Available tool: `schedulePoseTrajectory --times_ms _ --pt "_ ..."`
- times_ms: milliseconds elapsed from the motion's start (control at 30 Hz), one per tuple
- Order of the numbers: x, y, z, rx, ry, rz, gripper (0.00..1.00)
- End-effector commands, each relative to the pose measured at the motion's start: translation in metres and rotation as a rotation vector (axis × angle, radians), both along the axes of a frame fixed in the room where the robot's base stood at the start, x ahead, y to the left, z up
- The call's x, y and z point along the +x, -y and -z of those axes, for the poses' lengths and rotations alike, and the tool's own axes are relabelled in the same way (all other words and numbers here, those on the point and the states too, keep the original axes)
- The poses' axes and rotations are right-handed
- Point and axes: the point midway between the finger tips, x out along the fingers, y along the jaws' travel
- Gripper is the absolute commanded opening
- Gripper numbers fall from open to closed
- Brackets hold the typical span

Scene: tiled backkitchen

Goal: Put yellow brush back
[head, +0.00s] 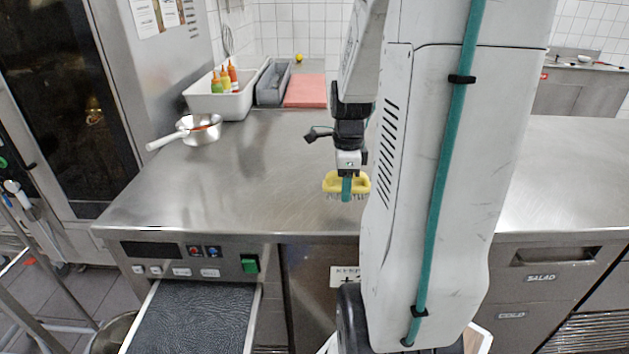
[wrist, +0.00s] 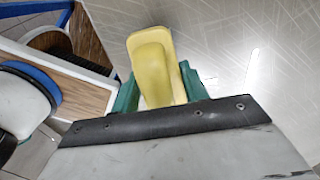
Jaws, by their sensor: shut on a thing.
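A yellow brush (head: 333,183) with its bristles pointing down hangs in my gripper (head: 346,188) in the head view. It is near the front edge of the steel counter (head: 250,170); I cannot tell how far above the surface it is. In the wrist view the brush's yellow body (wrist: 152,65) sits between the two green fingers of my gripper (wrist: 158,95), which are shut on it. The bristles are hidden in the wrist view. My arm hides part of the counter to the right.
A white bin (head: 205,104) with sauce bottles, a grey container (head: 272,84) and a red board (head: 305,92) stand at the back left. The counter's middle is clear.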

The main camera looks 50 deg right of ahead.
Motion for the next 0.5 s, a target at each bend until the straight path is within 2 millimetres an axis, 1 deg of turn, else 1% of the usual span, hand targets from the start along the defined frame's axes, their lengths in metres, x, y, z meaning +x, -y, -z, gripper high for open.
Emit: schedulePoseTrajectory --times_ms 33,100,200,300,367,500 --pt "0.012 0.006 0.002 0.002 -0.001 -0.003 0.11" --pt "0.026 0.013 0.004 0.002 -0.001 -0.002 0.11" --pt "0.039 0.021 0.005 0.001 -0.001 0.001 0.11" --pt "0.045 0.025 0.005 0.0 0.0 0.002 0.11" --pt "0.046 0.027 0.007 0.001 -0.001 0.003 0.11" --pt "0.045 0.026 0.022 0.003 -0.003 0.004 0.11"
